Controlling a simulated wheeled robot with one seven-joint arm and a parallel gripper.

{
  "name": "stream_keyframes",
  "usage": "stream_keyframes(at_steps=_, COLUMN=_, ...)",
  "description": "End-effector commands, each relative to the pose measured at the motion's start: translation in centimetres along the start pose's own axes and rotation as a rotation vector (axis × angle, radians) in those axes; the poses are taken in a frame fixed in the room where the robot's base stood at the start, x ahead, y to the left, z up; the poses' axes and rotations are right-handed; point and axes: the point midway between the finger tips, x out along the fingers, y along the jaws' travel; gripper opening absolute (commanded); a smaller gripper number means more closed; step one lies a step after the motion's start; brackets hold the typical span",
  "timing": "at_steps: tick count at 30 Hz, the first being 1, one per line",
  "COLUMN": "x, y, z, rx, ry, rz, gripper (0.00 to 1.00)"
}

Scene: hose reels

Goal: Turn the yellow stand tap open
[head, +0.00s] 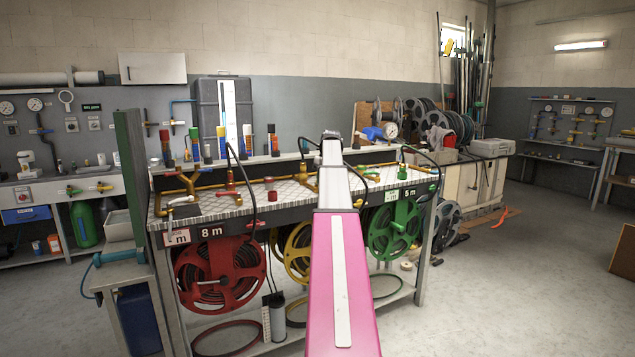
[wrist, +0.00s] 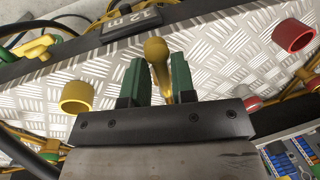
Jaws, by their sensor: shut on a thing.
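In the wrist view, the yellow stand tap's handle (wrist: 156,50), with a rounded knob end, stands between the two green fingers of my gripper (wrist: 158,80). The fingers are shut on it, one on each side. The tap's lower body is largely hidden behind the fingers and the palm. In the head view my pink arm reaches over the bench and hides the gripper and the handle. The yellow hose reel (head: 295,252) shows partly beside my arm, below the bench top.
The bench top (head: 238,203) is tread plate with brass pipes. A red tap (head: 229,187) is to the left, a green tap (head: 403,172) to the right. A red reel (head: 218,275) and a green reel (head: 395,230) hang below. A dark hose (head: 244,180) loops over the left part.

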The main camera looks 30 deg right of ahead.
Motion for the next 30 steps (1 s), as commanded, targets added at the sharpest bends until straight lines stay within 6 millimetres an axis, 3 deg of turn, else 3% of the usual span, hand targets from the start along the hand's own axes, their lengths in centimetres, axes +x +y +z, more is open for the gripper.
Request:
stream_keyframes(at_steps=18, x=-0.10, y=0.38, z=-0.09, rx=-0.043, ry=-0.006, rz=-0.001, gripper=0.00)
stream_keyframes(at_steps=19, x=-0.10, y=0.38, z=-0.09, rx=-0.043, ry=-0.006, rz=0.000, gripper=0.27)
stream_keyframes(at_steps=20, x=-0.10, y=0.38, z=-0.08, rx=-0.043, ry=-0.006, rz=0.000, gripper=0.37)
stream_keyframes(at_steps=21, x=-0.10, y=0.38, z=-0.07, rx=-0.043, ry=-0.006, rz=0.000, gripper=0.41)
stream_keyframes(at_steps=30, x=-0.06, y=0.26, z=0.00, rx=-0.035, ry=-0.006, rz=-0.001, gripper=0.41)
